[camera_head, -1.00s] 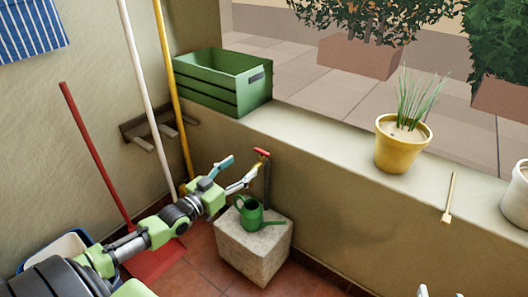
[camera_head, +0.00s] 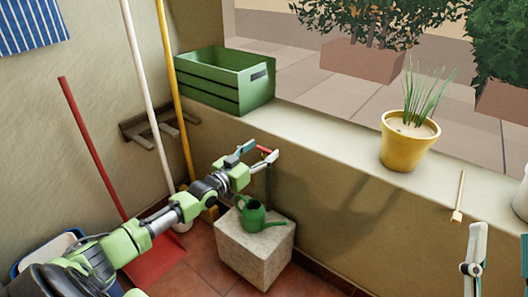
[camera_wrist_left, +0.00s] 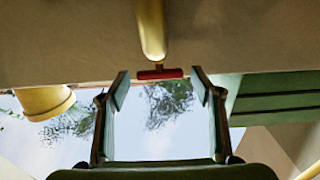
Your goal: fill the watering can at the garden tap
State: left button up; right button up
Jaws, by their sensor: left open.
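The green watering can (camera_head: 252,216) stands upright on a pale stone block (camera_head: 238,248), below the wall tap. The tap's red handle (camera_head: 264,149) is at the low wall. My left gripper (camera_head: 261,151) is open at the handle, one finger on each side of it. In the left wrist view the red handle (camera_wrist_left: 160,73) lies between the fingertips, with small gaps on both sides, and the brass tap body (camera_wrist_left: 150,28) is above it. My right gripper (camera_head: 500,228) is partly in view at the lower right, fingers apart and empty.
A green crate (camera_head: 215,88), a yellow pot with a plant (camera_head: 407,150) and a small wooden-handled tool (camera_head: 459,200) are on the ledge. A red-handled dustpan or broom (camera_head: 90,145) and white and yellow poles lean at the left wall.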

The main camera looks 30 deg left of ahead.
pick_arm(q)
jog(key=shift+w+d+b, duration=0.1)
jog(key=shift+w+b, duration=0.2)
jog(key=shift+w, duration=0.65)
pick_arm(e)
jog(key=shift+s+d+r+t+y, duration=0.2)
jog(key=shift+s+r+t+y, duration=0.4)
jog(key=shift+s+r+t, duration=0.75)
jog(key=shift+s+r+g, duration=0.15)
jog(key=shift+r+g, duration=0.1)
jog(key=shift+r, duration=0.05)
pick_arm(q)
jog(key=c, duration=1.1)
